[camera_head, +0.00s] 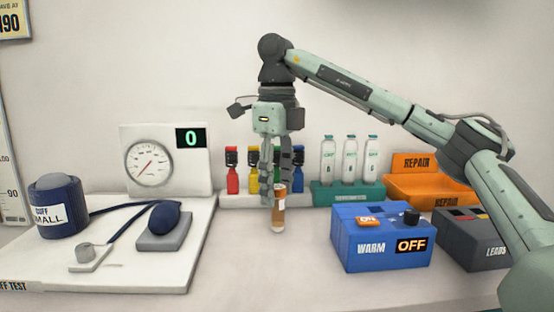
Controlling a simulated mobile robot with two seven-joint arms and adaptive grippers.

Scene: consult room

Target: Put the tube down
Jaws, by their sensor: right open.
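A small upright tube (278,215), orange-brown with a pale label and a pale lower end, is near the middle of the head view. Its lower end appears to meet the counter in front of the white rack. My right gripper (278,190) points straight down over it, with its fingers open on either side of the tube's upper part. I cannot tell whether a finger still touches the tube. The fingers hide part of the tube's top. My left gripper is not in view.
A white rack (236,200) of coloured tubes and a green rack (340,195) of white tubes stand behind. A blue warmer box (381,245) is close on the right, with an orange repair tray (415,190) behind. A white cuff-test board (130,270) lies left. The front counter is clear.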

